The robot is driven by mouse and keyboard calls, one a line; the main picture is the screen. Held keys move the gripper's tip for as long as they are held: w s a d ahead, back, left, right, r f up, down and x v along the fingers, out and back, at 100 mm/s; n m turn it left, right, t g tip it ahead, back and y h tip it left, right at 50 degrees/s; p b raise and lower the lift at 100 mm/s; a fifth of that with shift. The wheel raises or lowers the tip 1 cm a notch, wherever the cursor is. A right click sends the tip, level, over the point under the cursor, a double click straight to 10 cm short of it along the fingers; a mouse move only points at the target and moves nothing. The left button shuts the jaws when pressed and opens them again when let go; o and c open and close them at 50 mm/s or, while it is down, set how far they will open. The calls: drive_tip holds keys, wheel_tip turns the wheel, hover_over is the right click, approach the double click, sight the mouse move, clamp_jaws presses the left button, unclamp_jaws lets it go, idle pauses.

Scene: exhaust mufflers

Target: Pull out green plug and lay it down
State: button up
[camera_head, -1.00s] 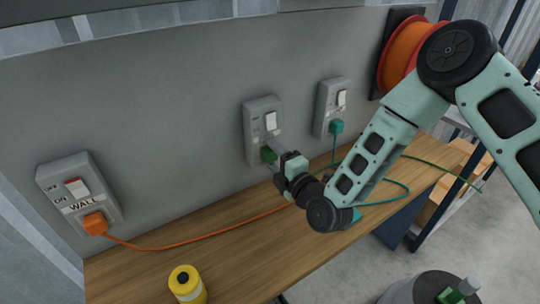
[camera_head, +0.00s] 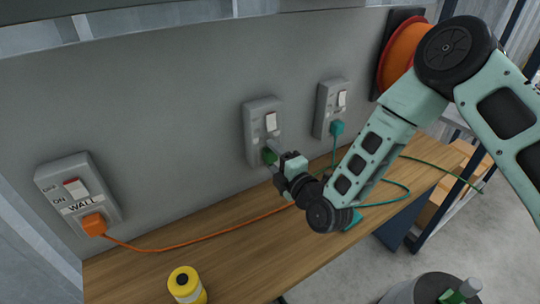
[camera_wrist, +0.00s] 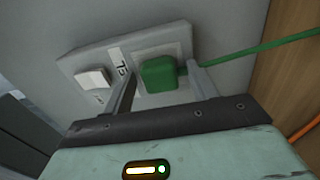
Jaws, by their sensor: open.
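The green plug (camera_head: 269,157) sits in the middle wall socket (camera_head: 262,112), low on its plate and partly hidden by my gripper in the head view. In the wrist view the green plug (camera_wrist: 160,75) is seated in the socket plate (camera_wrist: 103,64), and its green cable (camera_wrist: 255,48) runs off to the right. My gripper (camera_wrist: 163,72) is open, with one finger on each side of the plug. My gripper also shows in the head view (camera_head: 272,150).
A teal plug (camera_head: 337,128) is in the right socket (camera_head: 331,98). An orange plug (camera_head: 94,225) is in the left WALL socket (camera_head: 78,190), its orange cable (camera_head: 190,243) lying along the wooden bench (camera_head: 240,262). A yellow canister (camera_head: 186,286) stands at the front.

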idle(0.8)
clamp_jaws()
drive_tip(key=shift+b+v, duration=0.65)
drive_tip(key=shift+v, duration=2.35)
drive_tip(key=shift+d, duration=0.15)
